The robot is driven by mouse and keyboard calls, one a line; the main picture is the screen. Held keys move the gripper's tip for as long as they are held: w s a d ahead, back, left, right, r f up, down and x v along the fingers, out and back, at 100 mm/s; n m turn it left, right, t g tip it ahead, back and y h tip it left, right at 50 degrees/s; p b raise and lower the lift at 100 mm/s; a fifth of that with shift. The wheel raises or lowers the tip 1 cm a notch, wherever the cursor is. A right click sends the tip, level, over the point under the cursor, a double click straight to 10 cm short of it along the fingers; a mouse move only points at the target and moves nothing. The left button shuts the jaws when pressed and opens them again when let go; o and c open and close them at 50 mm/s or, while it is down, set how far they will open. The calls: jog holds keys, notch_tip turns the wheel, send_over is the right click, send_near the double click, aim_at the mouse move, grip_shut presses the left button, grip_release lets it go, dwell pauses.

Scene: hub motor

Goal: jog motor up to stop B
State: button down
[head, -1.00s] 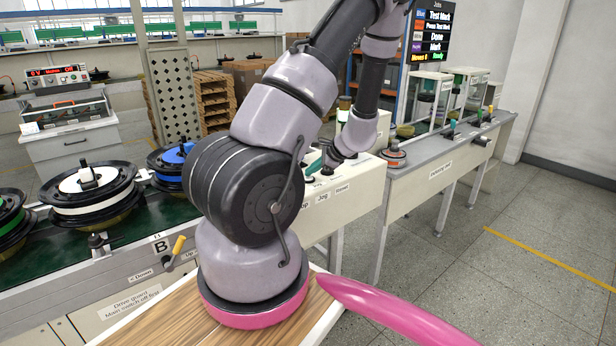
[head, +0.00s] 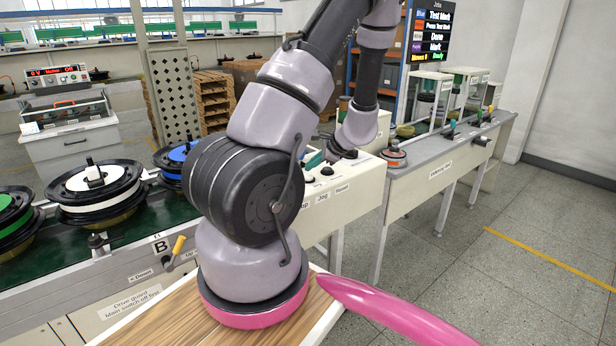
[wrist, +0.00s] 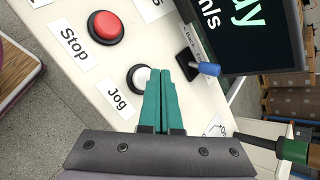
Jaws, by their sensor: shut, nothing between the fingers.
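In the head view the teal fingers (head: 315,160) are over the control panel, partly behind my arm.
A blue-topped motor (head: 176,157) and a green-topped motor (head: 14,212) stand on the conveyor either side. A yellow-handled lever (head: 177,246) is on the front rail. In the wrist view a blue-knobbed switch (wrist: 208,69), a green-handled lever (wrist: 290,150) and a screen (wrist: 250,35) are close right.

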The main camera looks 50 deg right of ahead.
aim_at(311, 176)
jog(key=shift+r, duration=2.5)
